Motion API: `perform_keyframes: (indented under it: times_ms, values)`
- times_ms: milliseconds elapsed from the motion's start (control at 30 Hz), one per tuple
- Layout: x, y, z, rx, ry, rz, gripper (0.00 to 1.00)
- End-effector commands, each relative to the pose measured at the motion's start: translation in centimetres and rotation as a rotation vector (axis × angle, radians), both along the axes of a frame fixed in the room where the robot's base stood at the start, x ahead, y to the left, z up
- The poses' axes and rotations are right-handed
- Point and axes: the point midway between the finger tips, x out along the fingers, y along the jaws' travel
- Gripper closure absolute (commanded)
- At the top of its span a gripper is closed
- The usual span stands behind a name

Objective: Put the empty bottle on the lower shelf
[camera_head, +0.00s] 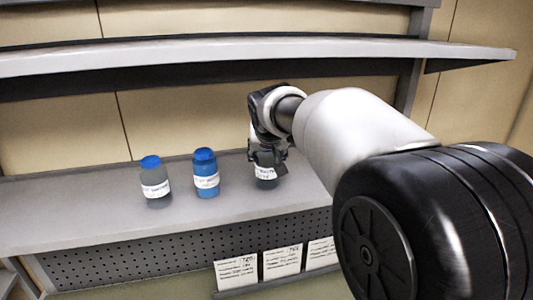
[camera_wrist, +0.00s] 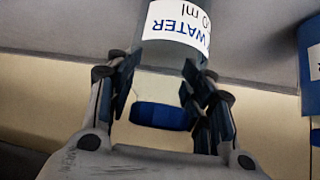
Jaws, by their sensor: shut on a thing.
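My gripper (camera_head: 267,155) is over the lower grey shelf (camera_head: 80,215), shut on a clear grey bottle (camera_head: 265,183). In the wrist view this bottle (camera_wrist: 172,53) sits between my fingers (camera_wrist: 158,82), with its blue cap toward my palm and a white label on which "WATER" and "0 ml" can be read. The bottle is upright, its base at or very near the shelf top; I cannot tell if it touches. Another grey bottle with a blue cap (camera_head: 157,190) stands further left on the shelf.
A blue bottle (camera_head: 206,180) stands between the grey bottles; its edge shows in the wrist view (camera_wrist: 312,70). An upper shelf (camera_head: 200,56) runs above my gripper. The shelf's left end is clear.

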Motion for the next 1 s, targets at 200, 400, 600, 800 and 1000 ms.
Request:
perform_keyframes:
  times_ms: [200, 400, 600, 800, 1000]
  values:
    - [0.08, 0.01, 0.15, 0.0, -0.003, 0.0, 0.75]
    - [0.06, 0.01, -0.33, 0.0, -0.002, 0.0, 0.52]
    - [0.06, 0.01, -0.26, 0.0, -0.002, 0.0, 0.38]
    - [0.06, 0.01, -0.26, 0.0, -0.002, 0.0, 0.31]
    - [0.06, 0.01, -0.23, 0.0, -0.002, 0.0, 0.31]
